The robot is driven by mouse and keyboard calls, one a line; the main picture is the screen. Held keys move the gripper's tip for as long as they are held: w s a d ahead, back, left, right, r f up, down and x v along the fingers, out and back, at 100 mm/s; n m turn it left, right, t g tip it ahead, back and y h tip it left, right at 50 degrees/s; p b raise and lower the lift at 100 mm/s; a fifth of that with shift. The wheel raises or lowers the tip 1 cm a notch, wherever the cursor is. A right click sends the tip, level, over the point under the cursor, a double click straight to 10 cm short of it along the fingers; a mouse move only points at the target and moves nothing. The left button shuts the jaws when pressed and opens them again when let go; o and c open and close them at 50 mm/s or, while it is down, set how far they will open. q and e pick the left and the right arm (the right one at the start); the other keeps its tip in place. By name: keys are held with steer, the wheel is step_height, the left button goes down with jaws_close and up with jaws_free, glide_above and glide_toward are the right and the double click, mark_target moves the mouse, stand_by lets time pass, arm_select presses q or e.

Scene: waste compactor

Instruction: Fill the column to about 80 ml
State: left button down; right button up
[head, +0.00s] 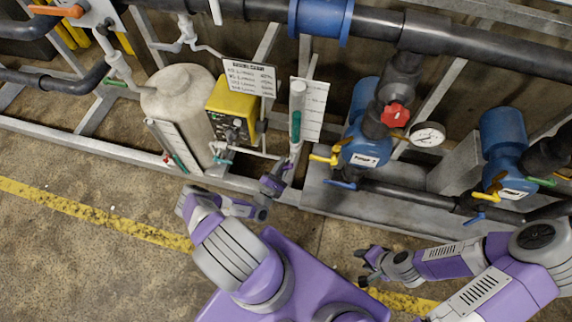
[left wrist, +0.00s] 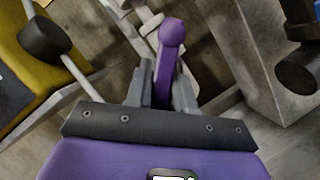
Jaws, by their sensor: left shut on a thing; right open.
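The column (head: 298,95) is a pale upright tube in front of a white scale board (head: 314,108). A teal-green section shows in its lower part; the scale marks are too small to read. Below it is a purple valve handle (head: 289,166), which also shows in the left wrist view (left wrist: 172,40). My left gripper (head: 283,176) is shut on this handle, with its grey fingers (left wrist: 160,88) on either side of it. My right gripper (head: 362,266) is open and empty, above the floor at the lower right, away from the pipework.
A yellow control box (head: 231,108) and a white tank (head: 180,100) stand left of the column. A blue pump (head: 366,140) with a red knob (head: 395,115), a gauge (head: 427,136) and coloured levers stands to the right. The metal frame's front rail (head: 110,140) borders open floor.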

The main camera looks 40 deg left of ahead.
arm_select(q)
steer(key=c, duration=1.1)
jaws_free()
steer(key=shift+o, duration=0.2)
steer(key=p+v, duration=0.1)
steer(key=v, duration=0.6)
steer(key=shift+s, duration=0.35)
